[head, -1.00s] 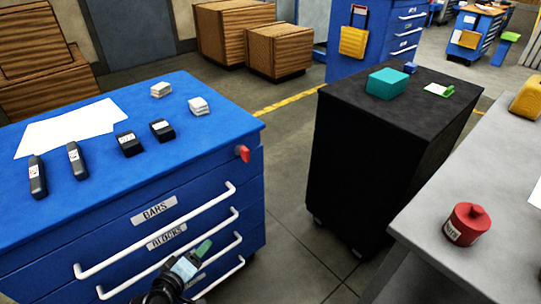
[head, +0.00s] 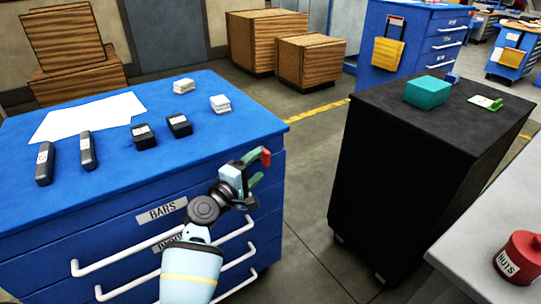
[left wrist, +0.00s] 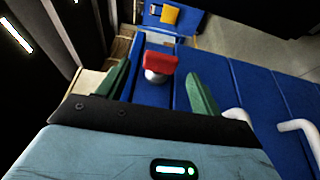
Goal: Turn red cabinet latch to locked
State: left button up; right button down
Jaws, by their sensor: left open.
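The red latch (head: 265,156) is on the upper right of the blue cabinet's (head: 110,236) drawer front. In the left wrist view the red latch (left wrist: 161,63) is a red handle on a pale round base, lying ahead between my two green fingers. My left gripper (head: 255,172) is open at the latch in the head view. It also shows open in the left wrist view (left wrist: 160,85), with a finger on each side of the latch and visible gaps. Part of the latch is hidden behind the gripper in the head view. My right gripper is not in view.
White drawer handles (head: 165,244) stick out below the latch. Black bars and blocks, white pads and paper lie on the cabinet top. A black cabinet (head: 415,150) stands to the right across a floor gap. A grey table (head: 490,225) with a red can (head: 520,258) is at right.

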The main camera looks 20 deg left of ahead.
aim_at(264, 160)
pick_arm(q)
jog(key=b+x, duration=0.1)
jog(key=x, duration=0.5)
jog(key=shift+w+f, duration=0.15)
jog(key=shift+w+d, duration=0.1)
jog(key=shift+w, duration=0.25)
